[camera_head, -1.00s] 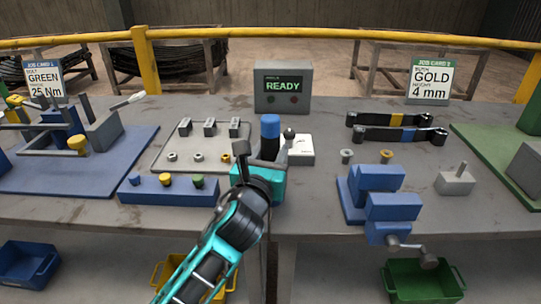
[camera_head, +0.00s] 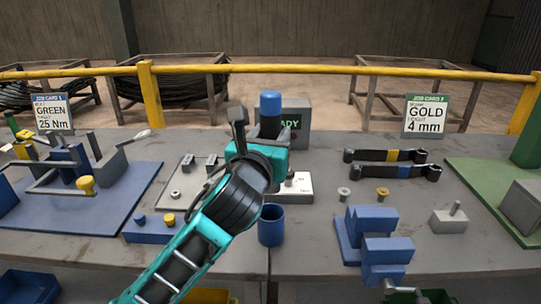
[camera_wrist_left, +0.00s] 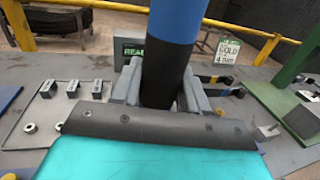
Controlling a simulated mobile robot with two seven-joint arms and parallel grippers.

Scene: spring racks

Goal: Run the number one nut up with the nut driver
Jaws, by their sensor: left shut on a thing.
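My left gripper (camera_head: 266,140) is shut on the nut driver (camera_head: 270,104), an upright tool with a blue top and a black lower shaft, held above the bench. In the left wrist view the driver (camera_wrist_left: 178,25) stands between the fingers, which press on its dark part. Its lower end is hidden by the gripper. A blue open-topped cup (camera_head: 271,226) stands on the bench below the gripper. A grey tray (camera_head: 160,208) holds small grey blocks and a nut (camera_head: 175,194); my arm hides part of it. In the wrist view three blocks (camera_wrist_left: 72,88) show. My right gripper is out of view.
A blue bolt rack (camera_head: 145,233) is partly behind my arm. The READY box (camera_head: 293,121) stands behind the driver. At right are two loose nuts (camera_head: 344,194), a blue vice (camera_head: 372,225) and two strap-like tools (camera_head: 390,155). Blue board (camera_head: 120,190) lies left.

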